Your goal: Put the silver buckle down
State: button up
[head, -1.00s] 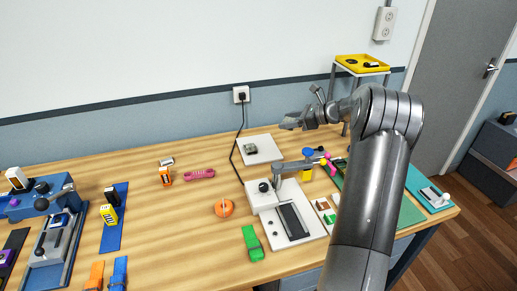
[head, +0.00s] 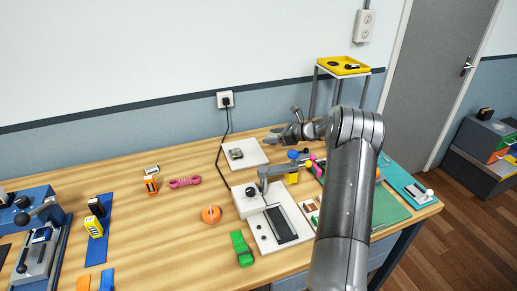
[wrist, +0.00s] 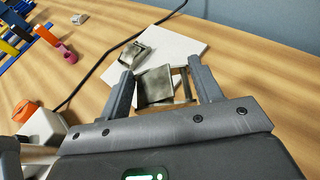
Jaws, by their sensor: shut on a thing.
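My gripper (wrist: 163,88) is shut on a silver buckle (wrist: 156,84), a flat metal frame between its two fingers in the wrist view. In the head view my gripper (head: 272,138) is just right of a white board (head: 257,161); the held buckle is hard to make out there. In the wrist view the held buckle appears over the near part of the white board (wrist: 180,45); whether it touches is unclear. A second silvery buckle-like piece (wrist: 133,54) lies on the board, also visible in the head view (head: 236,153).
A black cord (head: 219,150) runs from the wall socket past the board's left side. A white device with a grey arm (head: 250,199) stands in front.

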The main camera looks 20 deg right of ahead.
aim_at(261, 152)
jog(key=x, duration=0.3)
jog(key=f+x, duration=0.1)
jog(key=x, duration=0.1)
jog(key=shift+w+a+f, duration=0.1)
jog(key=shift+a, duration=0.05)
jog(key=shift+f, duration=2)
jog(key=o, duration=1)
jog(key=shift+f, duration=0.15)
jog(key=shift+o, duration=0.2)
